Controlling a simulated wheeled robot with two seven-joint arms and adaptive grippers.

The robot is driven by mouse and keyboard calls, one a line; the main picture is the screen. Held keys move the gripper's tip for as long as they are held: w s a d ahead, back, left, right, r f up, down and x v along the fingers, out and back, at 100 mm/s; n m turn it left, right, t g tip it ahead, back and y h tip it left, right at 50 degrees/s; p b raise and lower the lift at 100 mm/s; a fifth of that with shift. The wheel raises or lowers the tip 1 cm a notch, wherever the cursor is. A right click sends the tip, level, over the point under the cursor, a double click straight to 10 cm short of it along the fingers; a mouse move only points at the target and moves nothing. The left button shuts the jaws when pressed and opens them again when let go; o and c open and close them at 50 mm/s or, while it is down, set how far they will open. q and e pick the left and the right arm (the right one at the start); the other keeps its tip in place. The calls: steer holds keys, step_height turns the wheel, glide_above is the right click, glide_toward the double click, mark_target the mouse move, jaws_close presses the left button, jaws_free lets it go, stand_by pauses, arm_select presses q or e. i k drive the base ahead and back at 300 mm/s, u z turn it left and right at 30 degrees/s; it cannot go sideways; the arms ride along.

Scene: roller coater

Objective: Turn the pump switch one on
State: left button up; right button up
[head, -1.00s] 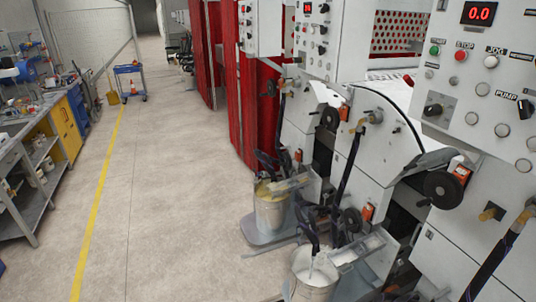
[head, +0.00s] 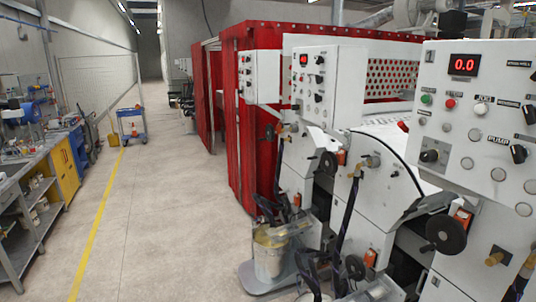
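A white control panel (head: 455,115) with a "1" plate at its upper left stands at the right edge of the head view. Its red display reads 0.0. A black rotary knob (head: 518,153) sits just right of a "PUMP" label (head: 497,140). It looks tilted, but its on or off position is too small to tell. Another black knob (head: 529,114) is above it near the picture edge. A black selector on a square plate (head: 429,156) is at the panel's lower left. Neither of my grippers is in view.
A green button (head: 426,99), a red button (head: 450,104) and several pale round buttons share the panel. More coater units with panels (head: 315,80) stand farther back beside red curtains (head: 262,120). A handwheel (head: 445,229) juts out below. The floor aisle (head: 165,200) on the left is clear.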

mark_target(518, 153)
steer(key=z, duration=1.35)
